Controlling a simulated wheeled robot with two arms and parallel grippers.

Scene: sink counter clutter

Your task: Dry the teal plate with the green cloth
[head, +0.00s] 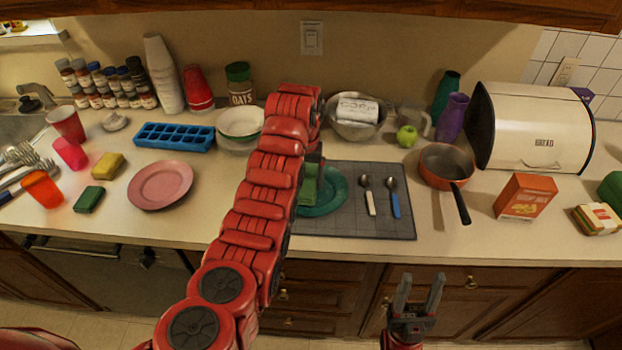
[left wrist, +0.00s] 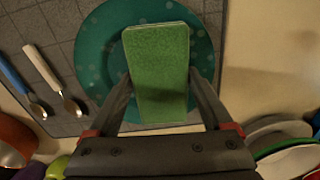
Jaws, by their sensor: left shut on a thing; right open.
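The teal plate (head: 328,194) lies on a grey mat on the counter, partly hidden by my left arm in the head view. It also shows in the left wrist view (left wrist: 98,52), with pale dots on it. My left gripper (left wrist: 160,88) is shut on the green cloth (left wrist: 158,62), a folded flat block, and holds it over the plate. The cloth also shows in the head view (head: 309,186). Whether it touches the plate I cannot tell. My right gripper (head: 419,290) is open and empty, in front of the counter edge.
The grey mat (head: 395,222) also bears two spoons (head: 368,195), right of the plate. An orange pan (head: 446,165) and a cracker box (head: 526,196) stand further right. A pink plate (head: 160,185) and a green sponge (head: 89,199) lie left. Bowls and a blue ice tray (head: 175,137) stand behind.

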